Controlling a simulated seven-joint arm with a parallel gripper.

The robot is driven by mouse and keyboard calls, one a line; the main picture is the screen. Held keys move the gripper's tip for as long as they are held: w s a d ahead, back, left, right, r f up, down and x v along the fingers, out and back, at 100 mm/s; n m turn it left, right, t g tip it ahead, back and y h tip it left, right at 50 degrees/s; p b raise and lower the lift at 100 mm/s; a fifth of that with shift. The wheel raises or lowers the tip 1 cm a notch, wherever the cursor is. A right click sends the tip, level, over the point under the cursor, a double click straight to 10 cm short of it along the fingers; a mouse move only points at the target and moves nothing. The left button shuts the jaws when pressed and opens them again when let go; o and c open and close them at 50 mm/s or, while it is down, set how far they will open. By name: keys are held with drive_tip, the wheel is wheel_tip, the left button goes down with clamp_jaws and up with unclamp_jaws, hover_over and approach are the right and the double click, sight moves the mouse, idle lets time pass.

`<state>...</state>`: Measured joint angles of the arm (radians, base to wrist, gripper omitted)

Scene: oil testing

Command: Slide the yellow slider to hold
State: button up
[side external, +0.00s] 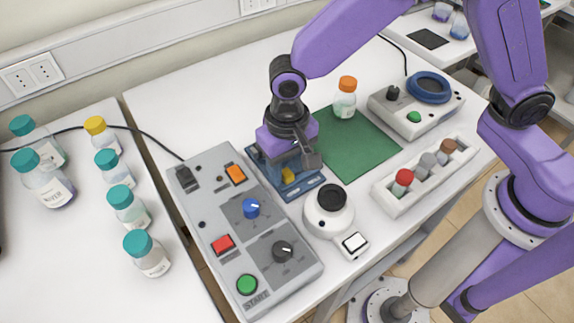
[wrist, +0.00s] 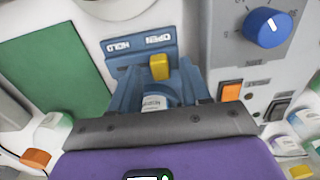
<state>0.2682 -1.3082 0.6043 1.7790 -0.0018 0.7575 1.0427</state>
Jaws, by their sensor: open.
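The yellow slider (wrist: 159,67) sits on a blue fixture (wrist: 188,73), at the side of the OPEN label; the HOLD label is beside it to the left in the wrist view. The labels appear upside down there. The yellow slider (side external: 288,174) also shows low on the blue fixture (side external: 304,186) in the side view. A labelled bottle (wrist: 153,103) is partly visible inside the fixture. My gripper (side external: 306,157) is open above the fixture, near the slider and not visibly holding it. Its fingertips are not clear in the wrist view.
A grey control panel (side external: 215,187) with knobs and buttons stands left of the fixture. A green mat (side external: 350,150) with an orange-capped bottle (side external: 345,100) lies to the right. A white round device (side external: 318,221) stands close in front.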

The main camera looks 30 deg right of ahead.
drive_tip(key=shift+f, duration=0.45)
clamp_jaws()
drive_tip(key=shift+d, duration=2.65)
unclamp_jaws()
drive_tip(key=shift+d, duration=0.15)
